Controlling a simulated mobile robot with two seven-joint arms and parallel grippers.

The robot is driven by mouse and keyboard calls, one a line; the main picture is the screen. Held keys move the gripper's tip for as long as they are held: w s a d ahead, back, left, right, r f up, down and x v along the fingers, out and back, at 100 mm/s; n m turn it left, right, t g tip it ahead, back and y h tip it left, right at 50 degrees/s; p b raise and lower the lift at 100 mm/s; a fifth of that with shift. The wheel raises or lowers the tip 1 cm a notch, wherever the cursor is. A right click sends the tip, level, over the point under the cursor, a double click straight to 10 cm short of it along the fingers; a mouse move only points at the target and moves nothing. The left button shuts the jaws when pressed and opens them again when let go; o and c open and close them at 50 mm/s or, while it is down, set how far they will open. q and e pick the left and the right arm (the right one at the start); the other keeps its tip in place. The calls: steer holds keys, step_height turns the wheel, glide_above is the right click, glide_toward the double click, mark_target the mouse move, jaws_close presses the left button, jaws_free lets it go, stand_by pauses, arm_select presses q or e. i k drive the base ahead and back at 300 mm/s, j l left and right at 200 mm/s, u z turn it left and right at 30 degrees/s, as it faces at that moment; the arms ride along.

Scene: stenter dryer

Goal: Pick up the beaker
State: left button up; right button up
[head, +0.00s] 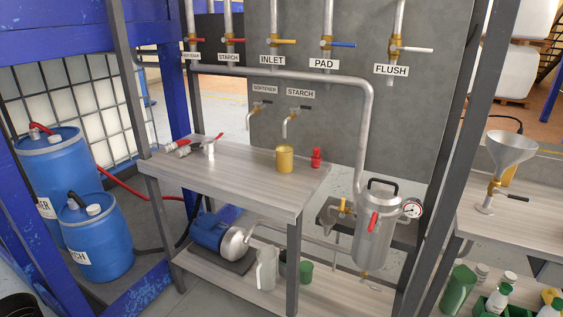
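A yellow, open-topped, cup-like vessel (285,159) stands upright on the upper tabletop, below the starch tap. A grey jug-like vessel (267,268) stands on the lower shelf, right of the blue pump. A green cup (306,272) and a dark object beside it stand just right of the jug. I cannot tell for sure which of these is the beaker. Neither of my grippers is in view.
The wooden upper table (235,190) is mostly clear, with a red bottle (316,158) and a metal valve fitting (208,149) on it. A steel filter vessel (378,235) with a gauge is at the right. Dark posts frame the table. Blue drums (95,240) stand at the left.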

mark_target(285, 159)
steer(key=i+j, duration=0.4)
steer(key=i+j+z, duration=0.1)
steer(key=i+j, duration=0.3)
steer(key=i, duration=0.2)
